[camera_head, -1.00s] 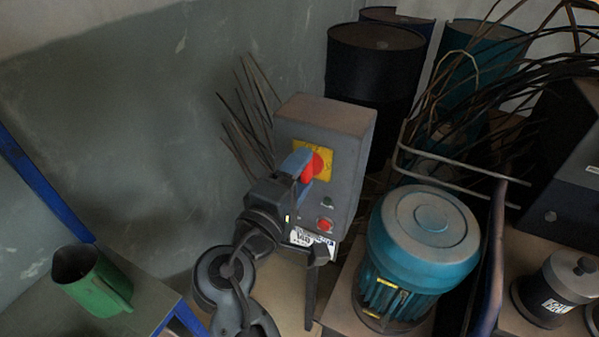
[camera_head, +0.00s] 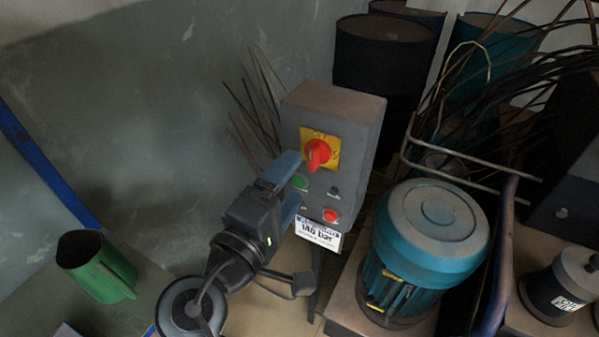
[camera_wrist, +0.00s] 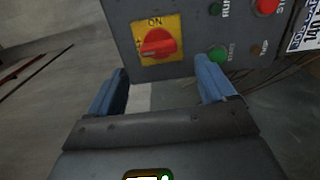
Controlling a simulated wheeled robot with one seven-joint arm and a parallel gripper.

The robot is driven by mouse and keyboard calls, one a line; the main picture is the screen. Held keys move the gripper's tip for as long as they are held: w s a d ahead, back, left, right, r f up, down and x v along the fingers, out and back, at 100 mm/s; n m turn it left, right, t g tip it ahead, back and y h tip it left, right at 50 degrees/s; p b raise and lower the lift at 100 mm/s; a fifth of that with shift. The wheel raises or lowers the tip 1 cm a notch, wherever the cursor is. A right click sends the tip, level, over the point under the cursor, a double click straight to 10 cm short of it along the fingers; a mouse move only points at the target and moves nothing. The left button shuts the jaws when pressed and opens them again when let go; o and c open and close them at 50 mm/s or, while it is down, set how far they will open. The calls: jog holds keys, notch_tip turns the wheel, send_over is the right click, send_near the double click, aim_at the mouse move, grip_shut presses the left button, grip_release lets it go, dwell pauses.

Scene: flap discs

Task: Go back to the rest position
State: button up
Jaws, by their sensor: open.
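My gripper (camera_head: 288,186) is open and empty in front of a grey control box, just below and left of its red rotary knob. The knob (camera_head: 317,154) sits on a yellow plate on the box (camera_head: 352,130). In the wrist view the blue fingers (camera_wrist: 165,92) are spread apart, with nothing between them, and the red knob (camera_wrist: 158,43) lies beyond them, apart from both fingers. A green button (camera_head: 299,182) and a red button (camera_head: 330,215) show on the box face. A white label (camera_head: 318,233) is at its lower edge.
A teal motor (camera_head: 430,230) stands right of the box, beside a bent metal rail (camera_head: 505,240). Dark drums (camera_head: 385,70) and tangled rods are behind. A green jug (camera_head: 95,265) stands on a surface at lower left. The grey wall's front is open at left.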

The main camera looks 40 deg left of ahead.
jog(key=shift+v, duration=0.85)
jog(key=s+d+f+m+g, duration=0.2)
jog(key=d+f+m+g, duration=0.2)
jog(key=d+f, duration=1.15)
jog(key=s+d+f+m+g, duration=0.15)
jog(key=s+d+m, duration=0.45)
jog(key=d, duration=0.7)
jog(key=s+d+r+m+t+h, duration=0.1)
jog(key=s+d+r+m+h, duration=0.1)
jog(key=s+d+r+m, duration=0.3)
jog(key=s+d+r+m+t+h, duration=0.2)
jog(key=s+d+r+m, duration=0.4)
jog(key=s+d, duration=0.5)
jog(key=shift+d+r, duration=0.45)
jog(key=shift+d, duration=0.45)
jog(key=shift+c, duration=0.5)
